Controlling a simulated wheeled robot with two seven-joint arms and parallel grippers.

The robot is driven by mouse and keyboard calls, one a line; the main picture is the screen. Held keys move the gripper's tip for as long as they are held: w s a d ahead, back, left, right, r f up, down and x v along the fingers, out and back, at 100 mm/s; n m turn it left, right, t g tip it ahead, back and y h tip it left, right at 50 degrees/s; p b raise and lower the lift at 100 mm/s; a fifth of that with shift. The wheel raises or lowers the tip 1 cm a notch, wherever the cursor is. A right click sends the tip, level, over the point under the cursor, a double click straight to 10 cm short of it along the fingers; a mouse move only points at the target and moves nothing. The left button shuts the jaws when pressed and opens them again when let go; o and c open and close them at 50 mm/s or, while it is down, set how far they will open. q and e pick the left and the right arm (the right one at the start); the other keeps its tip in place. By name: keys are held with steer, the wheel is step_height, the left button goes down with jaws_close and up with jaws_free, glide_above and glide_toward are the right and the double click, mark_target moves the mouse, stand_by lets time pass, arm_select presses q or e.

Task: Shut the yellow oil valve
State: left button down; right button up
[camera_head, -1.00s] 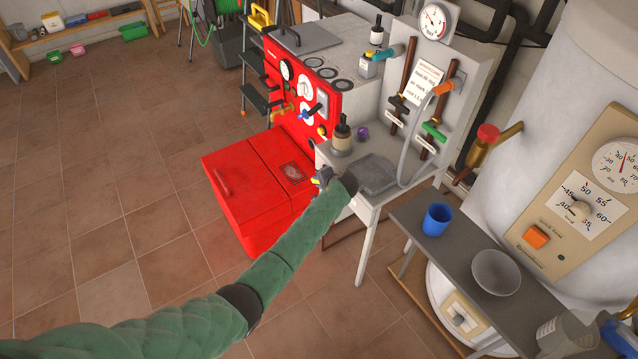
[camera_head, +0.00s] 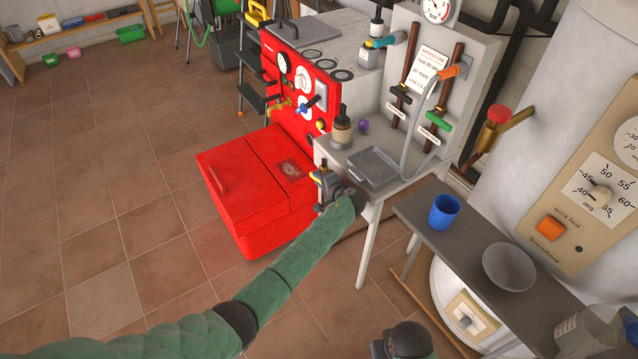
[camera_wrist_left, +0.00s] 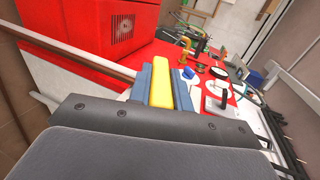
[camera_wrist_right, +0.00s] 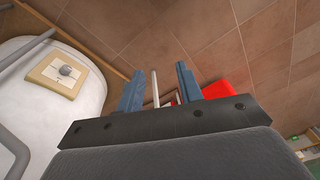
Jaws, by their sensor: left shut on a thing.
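A yellow handle (camera_wrist_left: 159,88), which looks like the oil valve's, stands between the two blue-grey fingers of my left gripper (camera_wrist_left: 154,85) in the left wrist view. The fingers are shut on it. In the head view my left gripper (camera_head: 323,180) is beside the red boiler's (camera_head: 262,170) right side, by the front corner of the grey bench. The handle and the valve's body are hidden or too small to make out there. My right gripper (camera_wrist_right: 158,78) is open and empty over the floor in the right wrist view.
A blue cup (camera_head: 444,212) and a grey bowl (camera_head: 508,267) are on the low shelf at right, beside the white tank (camera_head: 560,120). The tiled floor at left is clear.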

arm_select(q)
steer(key=shift+s+f+t+y+b, duration=0.1)
steer(key=shift+f+t+y+b, duration=0.25)
steer(key=shift+b, duration=0.6)
arm_select(e)
step_height(320, 180, up, 8)
steer(key=s, duration=0.2)
arm_select(q)
steer(key=shift+f+t+b, duration=0.2)
steer(key=shift+t+b, duration=0.05)
steer(key=shift+b, duration=0.45)
steer(key=t+y+b, duration=0.1)
steer(key=b, duration=0.4)
steer(key=shift+f+t, duration=0.4)
steer(key=shift+y+b, duration=0.25)
steer(key=shift+b, duration=0.3)
arm_select(e)
steer(key=w+a+f+t+y, duration=0.2)
steer(key=w+a+f+t, duration=0.1)
steer(key=a+f, duration=0.6)
steer(key=shift+w+f+n+y, duration=0.4)
steer(key=shift+w+f, duration=0.15)
steer(key=shift+f, duration=1.35)
arm_select(q)
steer(key=c, duration=1.3)
jaws_free()
steer(key=shift+r, duration=0.1)
arm_select(e)
steer(key=shift+a, duration=0.1)
